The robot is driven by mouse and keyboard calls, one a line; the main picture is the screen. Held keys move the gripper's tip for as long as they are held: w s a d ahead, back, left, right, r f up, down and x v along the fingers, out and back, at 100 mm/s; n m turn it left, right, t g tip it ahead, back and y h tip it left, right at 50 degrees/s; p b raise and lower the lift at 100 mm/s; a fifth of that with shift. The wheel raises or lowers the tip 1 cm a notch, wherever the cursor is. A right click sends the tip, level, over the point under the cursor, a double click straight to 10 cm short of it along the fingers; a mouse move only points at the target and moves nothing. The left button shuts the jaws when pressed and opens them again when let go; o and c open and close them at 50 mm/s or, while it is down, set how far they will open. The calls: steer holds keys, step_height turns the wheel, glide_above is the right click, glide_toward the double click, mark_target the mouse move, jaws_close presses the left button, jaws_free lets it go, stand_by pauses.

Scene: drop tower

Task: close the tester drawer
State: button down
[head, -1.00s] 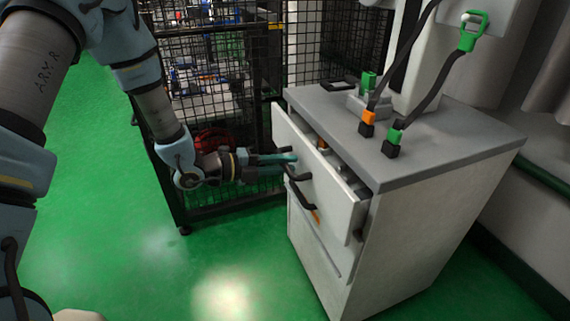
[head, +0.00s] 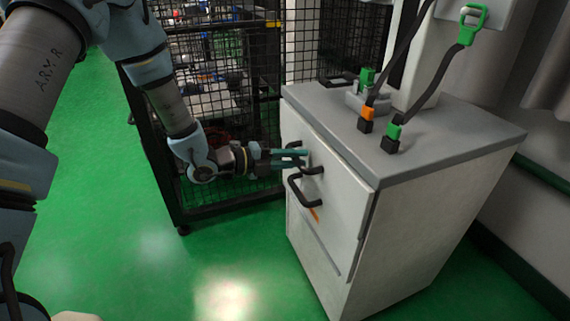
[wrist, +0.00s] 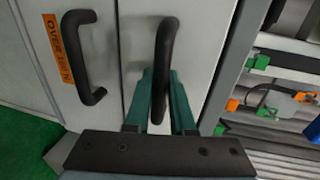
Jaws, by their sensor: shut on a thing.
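The tester drawer (head: 345,190) is the upper white front of the grey cabinet. In the head view its front sits close against the cabinet body, with no wide opening along its top; whether it is fully flush I cannot tell. My gripper (head: 303,158) is at the drawer front from the left. In the wrist view my green fingers (wrist: 160,100) are on either side of the drawer's black handle (wrist: 165,50) and shut on it.
A second black handle (wrist: 88,55) with an orange label (wrist: 62,48) is on the lower front. Orange and green connectors (head: 366,115) with black straps stand on the cabinet top (head: 450,140). A black mesh cage (head: 215,100) stands close behind my arm. Green floor is clear in front.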

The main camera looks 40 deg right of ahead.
steer(key=shift+s+d, duration=0.15)
steer(key=shift+d, duration=0.3)
steer(key=c, duration=0.8)
jaws_free()
steer(key=v, duration=1)
steer(key=shift+a, duration=0.35)
